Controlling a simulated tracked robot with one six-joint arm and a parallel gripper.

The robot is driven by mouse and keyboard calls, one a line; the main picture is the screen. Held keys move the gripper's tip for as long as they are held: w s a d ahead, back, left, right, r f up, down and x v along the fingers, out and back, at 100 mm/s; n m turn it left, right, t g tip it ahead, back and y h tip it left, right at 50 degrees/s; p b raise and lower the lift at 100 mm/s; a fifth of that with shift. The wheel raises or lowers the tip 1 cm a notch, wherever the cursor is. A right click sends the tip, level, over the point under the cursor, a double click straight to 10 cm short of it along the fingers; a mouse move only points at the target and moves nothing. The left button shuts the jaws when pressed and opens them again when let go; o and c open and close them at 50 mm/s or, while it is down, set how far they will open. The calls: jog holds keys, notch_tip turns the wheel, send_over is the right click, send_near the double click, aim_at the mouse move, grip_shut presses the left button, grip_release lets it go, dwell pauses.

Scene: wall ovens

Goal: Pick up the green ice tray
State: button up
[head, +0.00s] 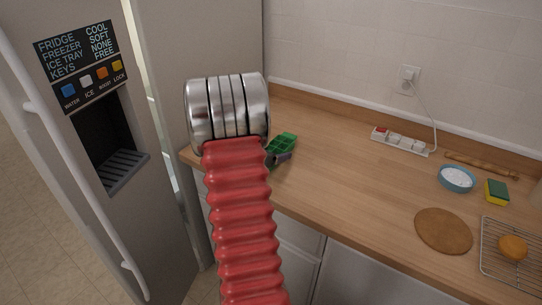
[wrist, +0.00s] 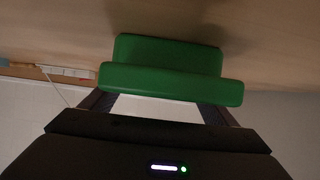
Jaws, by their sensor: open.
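The green ice tray (head: 283,142) rests on the wooden counter near its left end, just past my arm's metal end. In the head view my gripper (head: 281,157) is at the tray's near side, mostly hidden behind my red arm and its metal joint. In the wrist view the ice tray (wrist: 170,82) fills the space ahead of my open gripper (wrist: 157,106). The fingertips show at either end of the tray's near edge. I cannot tell whether they touch it. Nothing is held.
The fridge (head: 85,120) with its dispenser stands left of the counter (head: 335,165). A white power strip (head: 400,141), blue bowl (head: 456,178), sponge (head: 496,191), brown round board (head: 443,231) and wire rack (head: 505,270) lie to the right. The counter between tray and board is clear.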

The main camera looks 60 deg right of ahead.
dwell(0.3)
jog(key=c, duration=1.4)
